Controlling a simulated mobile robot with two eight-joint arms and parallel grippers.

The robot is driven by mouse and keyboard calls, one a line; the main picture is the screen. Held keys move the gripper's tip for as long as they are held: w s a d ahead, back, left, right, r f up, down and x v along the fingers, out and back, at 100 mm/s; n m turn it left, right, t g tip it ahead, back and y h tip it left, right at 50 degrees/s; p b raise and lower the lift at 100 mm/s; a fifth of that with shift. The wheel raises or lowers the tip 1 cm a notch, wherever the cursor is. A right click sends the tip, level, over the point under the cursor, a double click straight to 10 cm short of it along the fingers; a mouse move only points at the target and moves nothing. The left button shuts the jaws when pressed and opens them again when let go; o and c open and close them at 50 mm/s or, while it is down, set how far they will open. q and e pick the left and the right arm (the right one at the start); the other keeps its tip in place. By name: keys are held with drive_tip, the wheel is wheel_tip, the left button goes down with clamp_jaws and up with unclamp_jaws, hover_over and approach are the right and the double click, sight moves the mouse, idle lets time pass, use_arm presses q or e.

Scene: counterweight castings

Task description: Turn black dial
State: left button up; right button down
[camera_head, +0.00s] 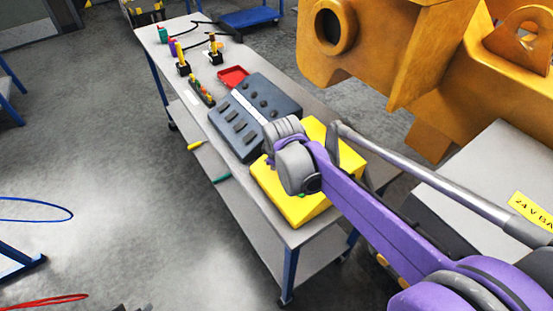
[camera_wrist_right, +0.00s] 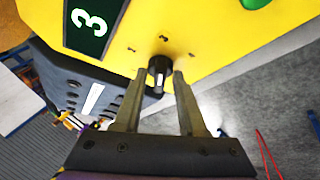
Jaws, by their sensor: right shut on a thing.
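The black dial (camera_wrist_right: 160,72) sits on the face of a yellow box and has a pale pointer mark. My right gripper (camera_wrist_right: 160,78) has its two fingertips on either side of the dial, shut on it. In the head view my right arm reaches over the yellow box (camera_head: 315,205) on the cart and hides the dial and the gripper. A dark display with a green "3" (camera_wrist_right: 93,22) is on the box's face beside the dial. My left gripper is not in view.
A dark control panel (camera_head: 262,105) stands next to the yellow box on the cart (camera_head: 290,238). A red tray (camera_head: 233,76) and several small joysticks are farther back. Large orange castings (camera_head: 400,50) rise on the right.

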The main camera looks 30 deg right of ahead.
idle(0.3)
drive_tip(key=c, duration=0.8)
unclamp_jaws()
drive_tip(key=shift+c, duration=0.2)
drive_tip(key=v, duration=1.1)
drive_tip(key=shift+p, duration=0.35)
drive_tip(key=shift+a+f, duration=0.1)
drive_tip(key=shift+f, duration=0.05)
